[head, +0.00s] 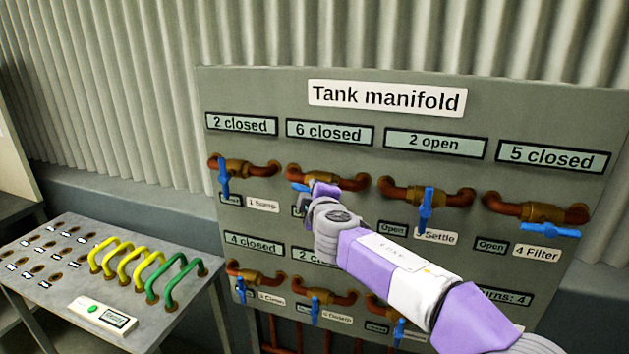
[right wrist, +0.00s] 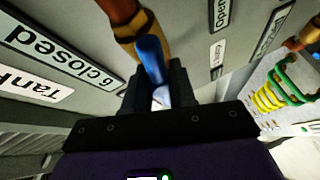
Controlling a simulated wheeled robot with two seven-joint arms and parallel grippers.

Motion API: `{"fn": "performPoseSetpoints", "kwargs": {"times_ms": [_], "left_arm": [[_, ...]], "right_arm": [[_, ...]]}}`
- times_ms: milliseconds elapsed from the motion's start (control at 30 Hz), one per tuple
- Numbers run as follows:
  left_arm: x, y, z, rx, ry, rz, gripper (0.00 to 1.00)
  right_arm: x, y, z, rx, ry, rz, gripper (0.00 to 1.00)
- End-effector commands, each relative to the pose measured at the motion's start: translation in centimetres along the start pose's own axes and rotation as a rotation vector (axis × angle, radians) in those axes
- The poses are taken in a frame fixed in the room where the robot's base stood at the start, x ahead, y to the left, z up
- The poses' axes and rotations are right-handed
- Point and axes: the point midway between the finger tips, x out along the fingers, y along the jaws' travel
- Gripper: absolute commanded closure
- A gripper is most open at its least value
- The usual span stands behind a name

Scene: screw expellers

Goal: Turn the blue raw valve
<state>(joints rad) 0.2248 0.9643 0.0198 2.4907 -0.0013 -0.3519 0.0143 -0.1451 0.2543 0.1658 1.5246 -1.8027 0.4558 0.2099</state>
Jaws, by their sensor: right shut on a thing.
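The Tank manifold panel (head: 245,100) carries two rows of brass valves with blue handles. My right gripper (head: 318,190) is at the second valve of the top row, below the "6 closed" display (head: 330,133). Its blue handle (head: 299,187) shows left of the gripper. In the right wrist view the blue handle (right wrist: 150,55) sits between the two dark fingers of the gripper (right wrist: 157,85), which are shut on it. My right arm and hand hide most of this valve's name label, so I cannot read "raw". My left gripper is in neither view.
Neighbouring valves are close: the left one (head: 235,168) reads "2 closed", the right one (head: 427,195) "2 open", the far right one (head: 535,212) "5 closed". My arm covers part of the lower row. A table (head: 120,262) with yellow and green hoops (head: 178,280) stands left.

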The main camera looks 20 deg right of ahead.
Motion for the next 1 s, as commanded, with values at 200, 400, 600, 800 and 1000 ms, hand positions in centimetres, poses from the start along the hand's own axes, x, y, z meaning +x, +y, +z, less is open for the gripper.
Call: {"fn": "performPoseSetpoints", "kwargs": {"times_ms": [200, 400, 600, 800, 1000], "left_arm": [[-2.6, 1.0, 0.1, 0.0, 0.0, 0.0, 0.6], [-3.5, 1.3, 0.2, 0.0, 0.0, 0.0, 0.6], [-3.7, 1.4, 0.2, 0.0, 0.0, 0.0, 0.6], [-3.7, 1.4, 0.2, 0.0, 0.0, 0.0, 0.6], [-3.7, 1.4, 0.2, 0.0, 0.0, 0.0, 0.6]], "right_arm": [[-0.1, 0.6, -0.2, -0.108, -0.031, -0.05, 1.0], [-0.1, 0.4, -0.2, -0.169, -0.048, -0.079, 1.0], [0.0, 0.2, -0.1, -0.191, -0.055, -0.088, 1.0], [0.0, 0.2, -0.1, -0.192, -0.056, -0.088, 1.0], [0.0, 0.2, -0.1, -0.191, -0.056, -0.088, 0.63]]}}
